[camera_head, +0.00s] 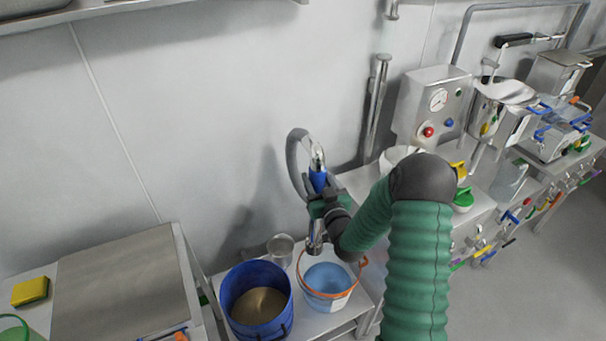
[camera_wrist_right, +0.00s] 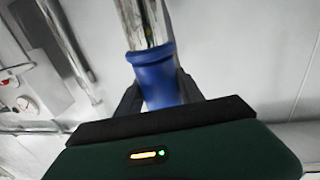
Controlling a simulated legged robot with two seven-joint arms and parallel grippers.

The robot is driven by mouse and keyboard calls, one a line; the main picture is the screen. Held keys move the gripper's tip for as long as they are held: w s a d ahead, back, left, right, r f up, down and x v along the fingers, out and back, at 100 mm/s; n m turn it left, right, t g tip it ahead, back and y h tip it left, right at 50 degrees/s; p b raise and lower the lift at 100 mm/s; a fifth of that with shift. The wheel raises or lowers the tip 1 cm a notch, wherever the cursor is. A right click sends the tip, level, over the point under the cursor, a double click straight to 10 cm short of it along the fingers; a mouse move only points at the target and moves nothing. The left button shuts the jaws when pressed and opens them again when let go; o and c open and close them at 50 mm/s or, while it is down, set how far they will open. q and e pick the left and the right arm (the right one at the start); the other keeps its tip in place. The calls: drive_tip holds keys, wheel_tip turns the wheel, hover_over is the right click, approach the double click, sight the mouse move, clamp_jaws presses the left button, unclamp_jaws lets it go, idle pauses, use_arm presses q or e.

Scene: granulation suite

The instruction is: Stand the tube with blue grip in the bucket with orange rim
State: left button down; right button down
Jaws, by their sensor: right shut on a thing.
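The tube with the blue grip (camera_head: 318,179) is upright in my right gripper (camera_head: 322,199). Its metal lower end shows below the gripper, near the rear-left side of the bucket's mouth; I cannot tell whether it is above or inside the rim. The bucket with the orange rim (camera_head: 318,301) stands on a low metal table and has a light blue inside. In the right wrist view, two dark fingers close around the blue grip (camera_wrist_right: 153,76), with the shiny tube beyond it. My left gripper is not in view.
A dark blue bucket (camera_head: 240,318) with brownish contents stands left of the orange-rimmed one. A metal cup (camera_head: 281,250) stands behind them. Metal equipment (camera_head: 433,102) crowds the right.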

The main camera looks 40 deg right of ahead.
drive_tip(key=s+d, duration=0.4)
drive_tip(key=s, duration=0.1)
wheel_tip(320, 180, down, 29)
drive_tip(key=b, duration=2.3)
drive_tip(key=shift+a+f, duration=0.2)
drive_tip(key=shift+s, duration=0.15)
drive_tip(key=c, duration=0.7)
unclamp_jaws()
drive_tip(key=shift+o, duration=0.2)
drive_tip(key=shift+s, duration=0.1)
